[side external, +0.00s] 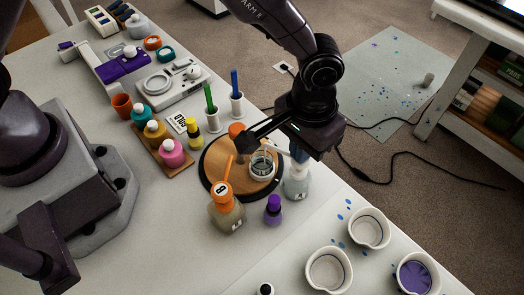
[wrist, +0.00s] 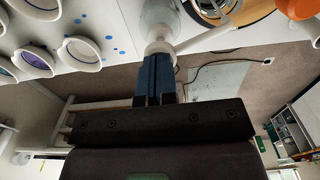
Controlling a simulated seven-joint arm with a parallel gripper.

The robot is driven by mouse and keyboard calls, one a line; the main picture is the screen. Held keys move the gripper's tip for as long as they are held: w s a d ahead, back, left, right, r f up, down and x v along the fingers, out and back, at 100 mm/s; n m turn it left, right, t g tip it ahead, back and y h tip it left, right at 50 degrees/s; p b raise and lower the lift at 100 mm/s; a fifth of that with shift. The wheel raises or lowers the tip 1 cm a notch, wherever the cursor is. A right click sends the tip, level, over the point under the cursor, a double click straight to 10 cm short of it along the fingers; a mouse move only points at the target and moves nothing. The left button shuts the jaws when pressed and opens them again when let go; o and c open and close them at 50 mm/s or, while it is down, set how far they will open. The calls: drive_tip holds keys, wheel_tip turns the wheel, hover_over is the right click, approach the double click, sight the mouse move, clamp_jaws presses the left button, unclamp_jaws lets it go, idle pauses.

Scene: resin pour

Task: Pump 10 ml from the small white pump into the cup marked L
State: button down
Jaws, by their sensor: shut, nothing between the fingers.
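The small white pump (side external: 297,183) is a clear bottle with pale contents, standing on the table at the right edge of the round wooden board. In the wrist view its white head and spout (wrist: 159,47) show at the top centre. My gripper (side external: 299,154) is shut and empty, pointing down over the pump head. In the wrist view its blue-grey fingertips (wrist: 155,62) meet the head; I cannot tell if they press it. White cups stand at the lower right: one (side external: 369,229), another (side external: 328,268), and one with purple inside (side external: 416,274). I cannot read an L on any cup.
The wooden board (side external: 217,161) with a black rim holds a small glass container (side external: 262,166). An orange-headed pump bottle (side external: 226,210) and a purple-capped bottle (side external: 273,210) stand close by. Paint bottles (side external: 172,152) and pen holders (side external: 213,119) are farther left. The table between pump and cups is mostly clear.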

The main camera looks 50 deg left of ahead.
drive_tip(key=shift+f, duration=0.5)
drive_tip(key=shift+r, duration=1.4)
wheel_tip(320, 180, up, 6)
idle(0.6)
